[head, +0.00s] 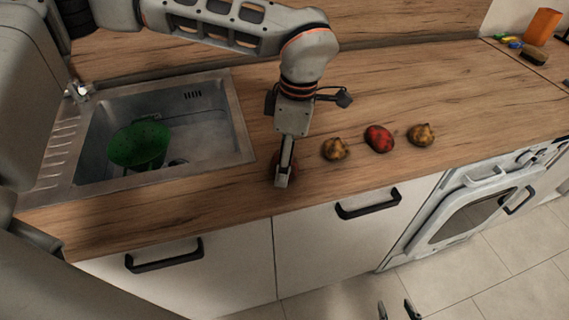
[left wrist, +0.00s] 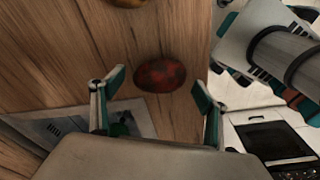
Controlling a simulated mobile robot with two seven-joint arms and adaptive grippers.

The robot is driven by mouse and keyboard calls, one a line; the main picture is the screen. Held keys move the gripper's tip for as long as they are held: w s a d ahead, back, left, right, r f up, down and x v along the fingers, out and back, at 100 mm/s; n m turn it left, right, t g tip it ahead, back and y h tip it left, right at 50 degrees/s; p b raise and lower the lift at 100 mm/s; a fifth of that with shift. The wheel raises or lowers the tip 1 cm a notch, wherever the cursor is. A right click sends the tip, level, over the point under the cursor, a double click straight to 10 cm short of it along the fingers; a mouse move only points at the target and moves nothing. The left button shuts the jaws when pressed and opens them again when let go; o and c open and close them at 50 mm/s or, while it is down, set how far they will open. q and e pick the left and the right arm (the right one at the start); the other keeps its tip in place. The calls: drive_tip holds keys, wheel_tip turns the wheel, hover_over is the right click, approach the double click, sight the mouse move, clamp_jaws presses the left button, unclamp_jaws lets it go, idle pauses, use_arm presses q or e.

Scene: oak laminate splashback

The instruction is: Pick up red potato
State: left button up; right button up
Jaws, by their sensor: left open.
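A red potato (left wrist: 160,76) lies on the wooden worktop in the left wrist view, between and beyond the fingers of my left gripper (left wrist: 155,100). The fingers are open and spread to either side of it. In the head view my left gripper (head: 283,180) points down near the worktop's front edge and hides most of this potato; only reddish bits show around the fingers. A second red, yellow-spotted one (head: 379,138) lies further right. My right gripper (head: 397,309) shows only its two parted fingertips at the bottom, above the floor, with nothing between them.
Two yellow-brown potatoes (head: 334,149) (head: 421,135) flank the second red one. The sink (head: 240,125) with a green colander (head: 140,145) is left. An orange block (head: 543,26) and a sponge (head: 534,55) are far right.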

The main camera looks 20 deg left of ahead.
use_arm(q)
drive_tip(key=shift+f, duration=0.25)
drive_tip(key=c, duration=1.3)
drive_tip(key=shift+o, duration=0.2)
drive_tip(key=shift+r, duration=0.1)
wheel_tip(320, 180, up, 20)
drive_tip(key=p, duration=0.1)
